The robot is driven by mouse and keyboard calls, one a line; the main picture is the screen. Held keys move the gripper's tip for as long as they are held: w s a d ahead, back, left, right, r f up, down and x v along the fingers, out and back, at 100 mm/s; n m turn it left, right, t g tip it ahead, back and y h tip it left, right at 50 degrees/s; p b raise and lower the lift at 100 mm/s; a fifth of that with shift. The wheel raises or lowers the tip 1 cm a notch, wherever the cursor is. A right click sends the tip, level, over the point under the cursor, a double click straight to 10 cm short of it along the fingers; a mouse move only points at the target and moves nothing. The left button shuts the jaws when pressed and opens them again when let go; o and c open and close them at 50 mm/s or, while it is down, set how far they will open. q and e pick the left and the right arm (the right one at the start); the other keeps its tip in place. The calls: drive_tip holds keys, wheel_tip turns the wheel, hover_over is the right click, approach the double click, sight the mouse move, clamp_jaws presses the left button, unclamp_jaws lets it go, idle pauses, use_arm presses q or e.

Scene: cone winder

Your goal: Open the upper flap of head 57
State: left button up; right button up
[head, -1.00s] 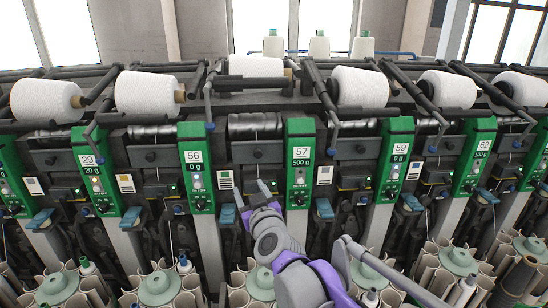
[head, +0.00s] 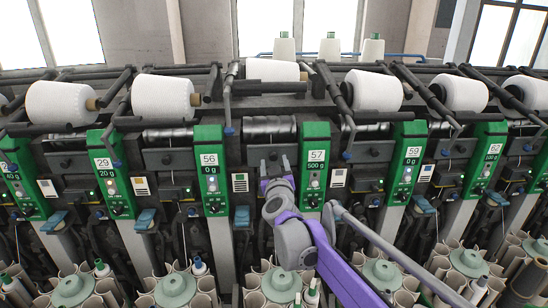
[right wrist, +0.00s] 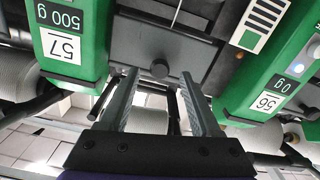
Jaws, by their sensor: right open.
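The upper flap of head 57 is a dark grey plate (head: 256,154) between the green panels marked 56 and 57. It looks closed, its face upright. In the right wrist view, which is upside down, the flap (right wrist: 150,42) fills the top middle, with a round dark knob (right wrist: 160,69) on it. My right gripper (head: 275,163) is in front of this flap. In the wrist view its two fingers (right wrist: 158,88) are open and empty, one to each side of the knob in the picture. Whether the fingertips touch the flap cannot be told. My left gripper is not in view.
Green panel 57 (head: 315,170) stands close to the right of the gripper, green panel 56 (head: 211,170) to the left. A white yarn package (head: 272,70) and dark bars sit above. Bobbin holders (head: 281,284) stand below.

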sight(273, 158)
drive_tip(key=shift+w, duration=1.3)
clamp_jaws()
idle(0.5)
